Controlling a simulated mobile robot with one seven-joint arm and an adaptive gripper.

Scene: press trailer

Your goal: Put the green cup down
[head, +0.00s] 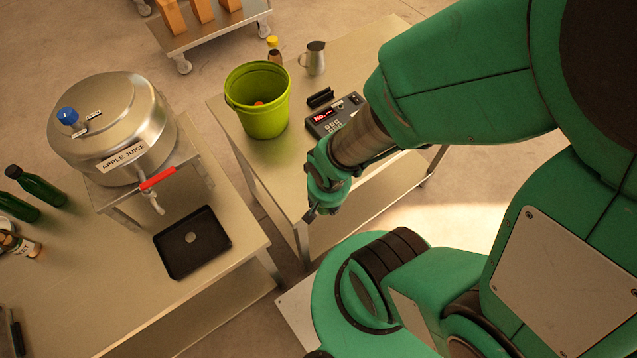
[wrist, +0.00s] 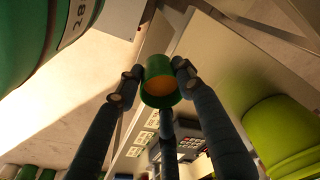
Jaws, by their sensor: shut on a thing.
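The green cup (wrist: 160,92) is in the wrist view, held between the dark fingers of my gripper (wrist: 157,72). Its rim faces the wrist camera, and its inside looks orange-brown. The fingers are shut on it from both sides, with a third finger below it in the picture. In the head view my gripper (head: 318,207) is at the front edge of the right metal table (head: 290,165), below the scale in the picture. I cannot make out the cup there.
On the right table stand a lime bucket (head: 262,118) with something orange-red inside, a scale (head: 335,115) with a red display, and a metal pitcher (head: 313,58). The left table holds an apple juice tank (head: 110,125), a black tray (head: 185,258) and dark green bottles (head: 38,187).

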